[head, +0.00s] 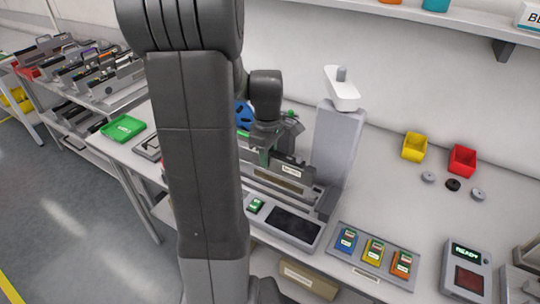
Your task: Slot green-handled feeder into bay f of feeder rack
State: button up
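My gripper (266,148) points down over the grey bench station in the middle of the head view. A dark grey feeder body with a white label (291,171) lies just below and to the right, in or over the station (262,187). My arm hides the left part of the station, and the fingers are too small to tell if they grip the handle. Several feeders stand in a rack (130,72) on the trolley at the upper left; bay letters cannot be read.
A green tray (123,128) lies at the bench's left end. A white-topped grey post (338,130) stands behind the station. Yellow (415,147) and red (462,159) bins, a tray of coloured blocks (347,258) and a READY device (467,272) are right. Floor shows left.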

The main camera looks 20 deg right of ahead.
jog(key=o, duration=0.3)
notch_tip(320, 180, up, 14)
jog(key=shift+f, duration=0.1)
dwell(0.4)
notch_tip(320, 180, down, 14)
jog(key=shift+s+d, duration=0.25)
jog(key=shift+s, duration=0.05)
dwell(0.5)
jog(key=shift+r, duration=0.2)
